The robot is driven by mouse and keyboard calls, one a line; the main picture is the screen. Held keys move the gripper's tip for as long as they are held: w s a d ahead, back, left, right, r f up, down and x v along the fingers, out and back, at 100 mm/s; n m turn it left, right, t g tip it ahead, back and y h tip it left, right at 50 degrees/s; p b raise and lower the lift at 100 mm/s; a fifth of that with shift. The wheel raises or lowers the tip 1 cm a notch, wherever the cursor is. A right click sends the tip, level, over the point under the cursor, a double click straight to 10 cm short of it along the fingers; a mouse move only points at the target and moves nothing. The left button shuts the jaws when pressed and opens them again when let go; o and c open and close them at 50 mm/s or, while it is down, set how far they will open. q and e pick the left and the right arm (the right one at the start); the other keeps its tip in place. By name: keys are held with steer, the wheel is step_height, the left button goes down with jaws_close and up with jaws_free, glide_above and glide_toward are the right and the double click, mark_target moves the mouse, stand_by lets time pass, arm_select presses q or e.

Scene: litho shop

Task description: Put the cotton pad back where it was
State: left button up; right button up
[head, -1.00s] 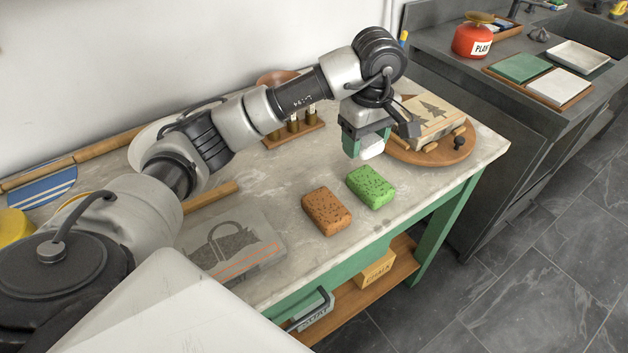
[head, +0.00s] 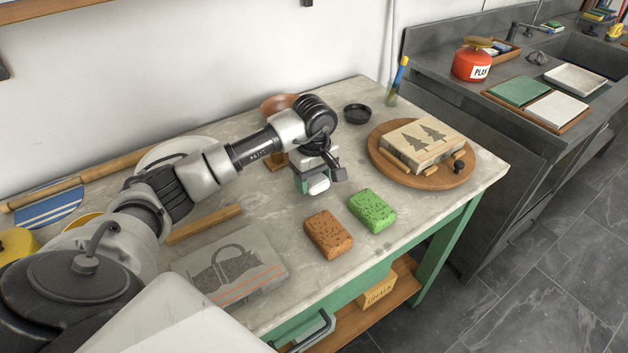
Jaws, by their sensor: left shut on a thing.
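My left gripper (head: 312,180) is shut on the white cotton pad (head: 319,186). It holds the pad over the grey table, behind the orange sponge (head: 327,234) and up-left of the green sponge (head: 371,211). Only the pad's front part shows below the jaws, and I cannot tell its exact height above the table. My right gripper is out of view.
A round wooden board (head: 391,167) holds a stone with a tree print (head: 422,145). A dark dish (head: 357,113) is behind it. A stone with a bag drawing (head: 228,268) lies front left. A wooden bar (head: 204,225) lies behind that.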

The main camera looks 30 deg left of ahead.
arm_select(q)
steer(key=shift+f, duration=0.7)
steer(key=shift+f, duration=0.1)
steer(key=o, duration=1)
steer(key=shift+c, duration=0.2)
